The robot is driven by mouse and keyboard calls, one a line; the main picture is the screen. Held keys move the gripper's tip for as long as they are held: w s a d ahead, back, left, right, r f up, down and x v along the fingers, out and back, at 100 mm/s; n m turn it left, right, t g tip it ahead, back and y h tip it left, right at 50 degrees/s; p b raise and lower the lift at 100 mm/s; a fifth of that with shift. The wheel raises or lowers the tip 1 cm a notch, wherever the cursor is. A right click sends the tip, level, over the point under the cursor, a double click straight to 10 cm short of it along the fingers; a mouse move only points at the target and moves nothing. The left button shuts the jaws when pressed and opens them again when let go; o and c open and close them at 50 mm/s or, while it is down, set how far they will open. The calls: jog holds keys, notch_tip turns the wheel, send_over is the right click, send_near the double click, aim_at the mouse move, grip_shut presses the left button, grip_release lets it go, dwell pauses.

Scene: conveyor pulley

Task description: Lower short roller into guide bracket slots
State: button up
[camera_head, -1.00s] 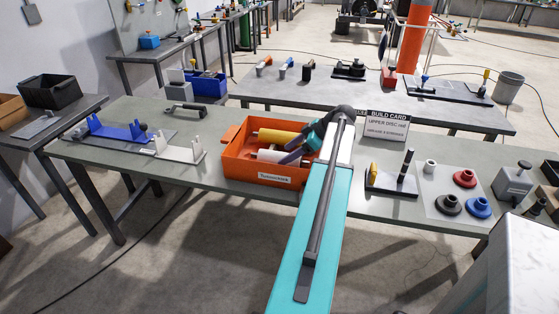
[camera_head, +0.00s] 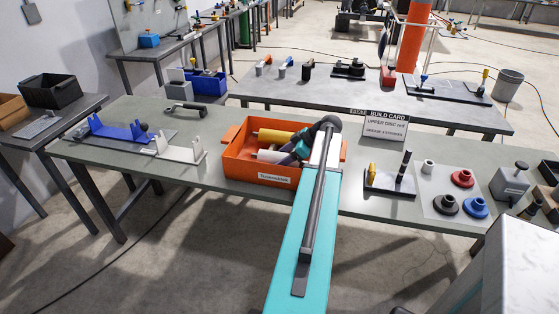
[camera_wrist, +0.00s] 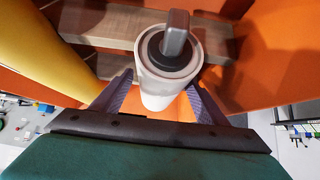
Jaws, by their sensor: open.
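A white roller (camera_head: 267,156) and a yellow roller (camera_head: 275,137) lie in the orange bin (camera_head: 262,178). My gripper (camera_head: 286,157) is down in the bin at the white roller, partly hidden by my arm in the head view. In the wrist view, the open fingers of my gripper (camera_wrist: 160,100) stand on either side of the white roller (camera_wrist: 160,94), whose grey axle end points toward the camera. The yellow roller (camera_wrist: 45,55) is to the left. A blue bracket (camera_head: 113,133) and a white bracket (camera_head: 180,152) with upright slotted ends stand on the table's left part.
Wooden slats (camera_wrist: 120,25) lie under the rollers. A black handled tool (camera_head: 189,108) lies behind the brackets. A build card (camera_head: 380,124), a black stand (camera_head: 388,186) and several coloured discs are right of the bin. The bin walls are close around my gripper.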

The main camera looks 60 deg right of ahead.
aim_at(278, 154)
dwell(0.3)
grip_shut()
jog(key=shift+r, duration=0.15)
jog(key=shift+w+r, duration=0.1)
jog(key=shift+r, duration=0.05)
dwell(0.3)
jog(key=shift+r+b, duration=1.05)
jog(key=shift+r, duration=3.8)
jog(key=shift+w, duration=0.1)
